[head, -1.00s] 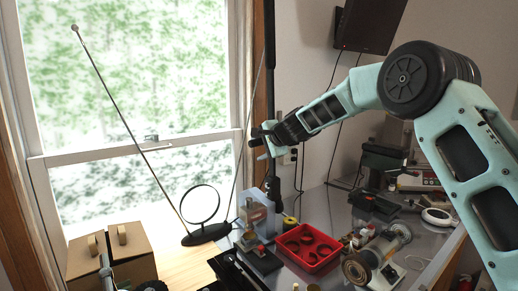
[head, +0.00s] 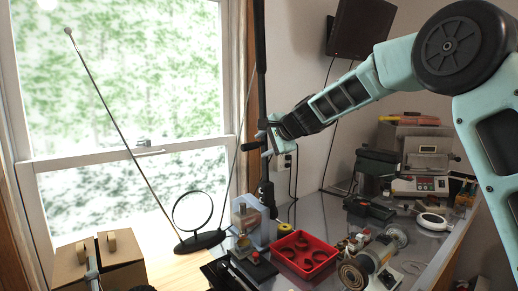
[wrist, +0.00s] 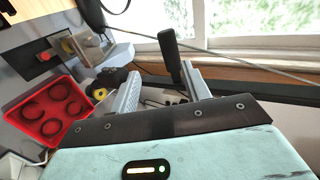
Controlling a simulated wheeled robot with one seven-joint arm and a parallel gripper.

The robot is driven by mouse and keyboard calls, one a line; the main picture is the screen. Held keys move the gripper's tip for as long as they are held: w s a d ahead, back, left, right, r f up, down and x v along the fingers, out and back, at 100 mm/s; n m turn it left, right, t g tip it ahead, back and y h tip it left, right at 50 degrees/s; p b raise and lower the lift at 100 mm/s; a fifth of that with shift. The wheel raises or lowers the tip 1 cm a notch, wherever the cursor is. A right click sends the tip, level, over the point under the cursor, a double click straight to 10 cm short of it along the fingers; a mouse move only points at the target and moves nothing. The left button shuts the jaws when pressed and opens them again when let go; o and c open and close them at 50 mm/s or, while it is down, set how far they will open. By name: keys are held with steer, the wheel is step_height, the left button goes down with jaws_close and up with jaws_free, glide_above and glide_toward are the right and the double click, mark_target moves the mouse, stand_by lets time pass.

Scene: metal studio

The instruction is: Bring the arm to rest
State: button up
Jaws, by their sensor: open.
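My pale teal arm reaches in from the right edge of the head view, bends at a large dark round joint, and extends left and down. My gripper (head: 260,141) is at its end, in the air in front of the window frame and above the bench. In the wrist view my gripper (wrist: 162,88) has its two grey fingers spread apart, with nothing held between them. A dark upright bar shows close beyond the right finger. I cannot tell whether it touches.
Below stand a red tray (head: 299,256) with round shapes, a small device with a clear block (head: 250,222), and a spool machine (head: 366,269). A round-based antenna (head: 200,240) has a long rod leaning left. A cardboard box (head: 122,262) is at lower left. A dark monitor (head: 361,27) hangs above.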

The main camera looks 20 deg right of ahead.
steer(key=s+a+f+n+g, duration=0.25)
steer(key=s+a+n, duration=0.2)
steer(key=s, duration=0.35)
steer(key=s+a+f+n+g+y+b, duration=0.1)
steer(key=s+a+f+n+g, duration=0.2)
steer(key=s+a, duration=0.45)
steer(key=s+a+f+n+g, duration=0.1)
steer(key=s+a+f+n, duration=0.3)
steer(key=s, duration=0.6)
steer(key=s+d+f+n+g+h, duration=0.1)
steer(key=s+d+f+n, duration=0.1)
steer(key=s, duration=0.7)
steer(key=s+d+f+n+g+h+b, duration=0.1)
steer(key=s+d+f+n+g+h, duration=0.1)
steer(key=s, duration=0.7)
steer(key=s+d+f+n+g+h, duration=0.1)
steer(key=s+d+f+n+h, duration=0.1)
steer(key=s+f+n, duration=0.3)
steer(key=s+d+f, duration=0.1)
steer(key=s+f, duration=0.1)
steer(key=s, duration=0.2)
steer(key=shift+d+n, duration=0.3)
steer(key=shift+n, duration=0.05)
